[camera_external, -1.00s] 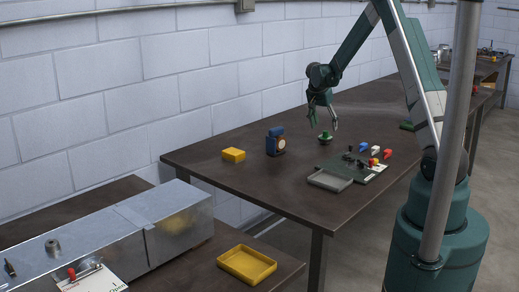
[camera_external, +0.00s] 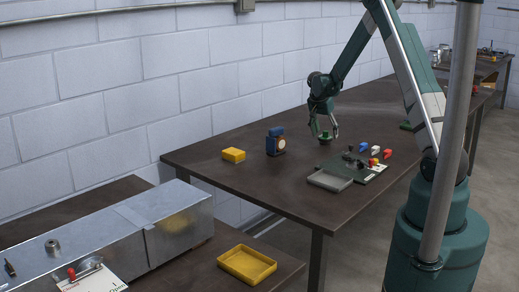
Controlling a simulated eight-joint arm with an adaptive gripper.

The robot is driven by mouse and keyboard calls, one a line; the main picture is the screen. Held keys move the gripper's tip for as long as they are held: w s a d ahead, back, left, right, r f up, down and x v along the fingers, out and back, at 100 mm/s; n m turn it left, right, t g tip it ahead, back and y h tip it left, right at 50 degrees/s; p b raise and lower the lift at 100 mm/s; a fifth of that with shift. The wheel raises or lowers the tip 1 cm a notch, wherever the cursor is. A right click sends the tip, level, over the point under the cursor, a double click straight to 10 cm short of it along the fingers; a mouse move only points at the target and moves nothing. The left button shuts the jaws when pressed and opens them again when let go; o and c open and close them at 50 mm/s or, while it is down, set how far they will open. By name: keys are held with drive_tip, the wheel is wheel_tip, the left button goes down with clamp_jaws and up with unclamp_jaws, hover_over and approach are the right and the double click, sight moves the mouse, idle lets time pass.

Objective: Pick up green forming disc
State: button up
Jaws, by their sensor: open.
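The green forming disc (camera_external: 325,139) stands on the dark table, just behind the green board with coloured parts. It is small, and my gripper partly hides its upper part. My gripper (camera_external: 325,132) points down with its fingers open, one on each side of the disc's top. I cannot tell whether the fingers touch it.
The green board (camera_external: 367,174) carries black posts and red, white, blue and yellow pieces. A blue device with a round face (camera_external: 275,143) and a yellow block (camera_external: 233,155) stand to the left. The dark table (camera_external: 240,184) has bare room between.

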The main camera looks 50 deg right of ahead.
drive_tip(key=shift+f, duration=0.15)
drive_tip(key=shift+c, duration=0.5)
drive_tip(key=c, duration=1.1)
